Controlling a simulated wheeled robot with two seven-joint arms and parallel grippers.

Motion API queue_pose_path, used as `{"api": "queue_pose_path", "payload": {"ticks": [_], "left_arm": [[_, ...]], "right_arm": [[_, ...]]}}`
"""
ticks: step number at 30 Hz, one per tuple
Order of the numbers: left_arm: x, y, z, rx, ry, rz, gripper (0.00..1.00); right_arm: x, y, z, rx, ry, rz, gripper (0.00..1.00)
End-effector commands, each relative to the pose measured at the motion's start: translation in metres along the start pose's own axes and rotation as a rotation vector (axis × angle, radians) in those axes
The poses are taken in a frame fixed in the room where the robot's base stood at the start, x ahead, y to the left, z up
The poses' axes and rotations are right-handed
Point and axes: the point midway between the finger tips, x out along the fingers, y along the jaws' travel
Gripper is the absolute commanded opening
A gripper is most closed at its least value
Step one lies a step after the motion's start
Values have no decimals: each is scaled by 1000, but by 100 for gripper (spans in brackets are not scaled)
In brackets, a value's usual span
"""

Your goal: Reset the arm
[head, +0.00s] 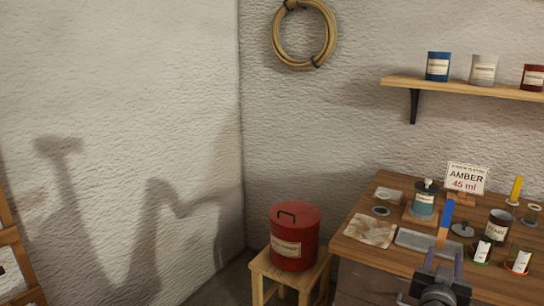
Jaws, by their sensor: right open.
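My right gripper (444,262) comes up from the bottom edge at the front of the wooden workbench (375,257), its two fingers apart and open. A stick with a blue upper part and a wooden lower part (446,222) shows just beyond the fingers; I cannot tell whether it touches them. My left gripper is out of view. Shadows of my arms fall on the left wall.
The bench holds a teal jar (424,204), a cloth (370,230), a grey tray (412,241), a labelled can (497,229) and an AMBER 45 ml sign (466,178). A red lidded bin (294,240) stands on a stool (262,268). A shelf (455,88) holds cans.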

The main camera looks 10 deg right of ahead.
Motion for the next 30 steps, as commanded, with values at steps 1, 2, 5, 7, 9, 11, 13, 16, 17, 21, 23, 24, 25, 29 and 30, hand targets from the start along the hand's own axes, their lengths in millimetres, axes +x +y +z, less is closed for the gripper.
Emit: {"api": "queue_pose_path", "payload": {"ticks": [1, 2, 5, 7, 9, 11, 13, 16, 17, 21, 23, 24, 25, 29, 30], "left_arm": [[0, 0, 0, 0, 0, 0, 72], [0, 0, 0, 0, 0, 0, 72], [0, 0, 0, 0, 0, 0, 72], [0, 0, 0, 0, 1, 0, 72], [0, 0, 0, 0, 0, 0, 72], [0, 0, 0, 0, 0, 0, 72], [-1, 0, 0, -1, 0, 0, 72], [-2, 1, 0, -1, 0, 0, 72], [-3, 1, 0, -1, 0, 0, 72], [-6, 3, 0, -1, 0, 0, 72], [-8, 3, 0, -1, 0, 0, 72], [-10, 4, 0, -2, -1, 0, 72], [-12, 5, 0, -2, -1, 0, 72], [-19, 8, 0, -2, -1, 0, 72], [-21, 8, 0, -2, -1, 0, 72]], "right_arm": [[0, -1, 2, 27, -8, -5, 43], [0, -4, 5, 45, -22, -18, 43], [-2, -17, 16, 91, -67, -66, 43], [-4, -27, 24, 114, -97, -101, 43], [-7, -37, 35, 127, -132, -132, 43], [-10, -47, 45, 134, -165, -161, 43], [-15, -60, 61, 142, -211, -195, 43], [-25, -79, 87, 149, -290, -248, 43], [-29, -86, 97, 150, -319, -265, 43], [-56, -117, 150, 145, -476, -350, 43], [-75, -131, 179, 137, -567, -391, 43], [-92, -140, 202, 131, -640, -418, 43], [-106, -147, 220, 122, -697, -441, 43], [-181, -166, 296, 79, -965, -525, 43], [-208, -168, 316, 62, -1049, -547, 43]]}}
